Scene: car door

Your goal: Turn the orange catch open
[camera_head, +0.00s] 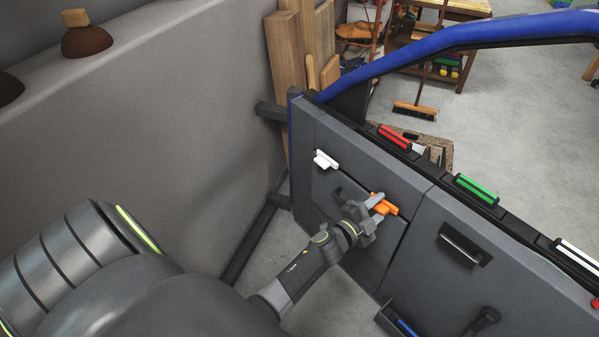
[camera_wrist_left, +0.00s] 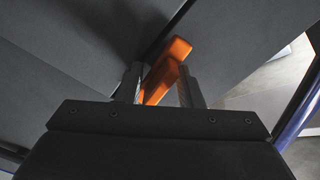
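The orange catch (camera_head: 390,208) sits on the grey inner panel of the car door, near the panel's upper right part. My left gripper (camera_head: 377,205) is at the catch, its fingers pointing at the panel. In the left wrist view the orange catch (camera_wrist_left: 168,62) runs slantwise between the two fingertips (camera_wrist_left: 161,88). The fingers stand apart on either side of it, and a gap shows beside the right finger. Contact with the left finger is hard to tell. The gripper hides part of the catch in the head view. My right gripper is not in view.
A white catch (camera_head: 325,160) is on the same panel, up and left. Red (camera_head: 395,137) and green (camera_head: 476,189) pieces lie along the door's top ledge. A recessed handle (camera_head: 462,246) is to the right. A grey wall (camera_head: 150,140) stands left; wooden boards (camera_head: 290,60) lean behind.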

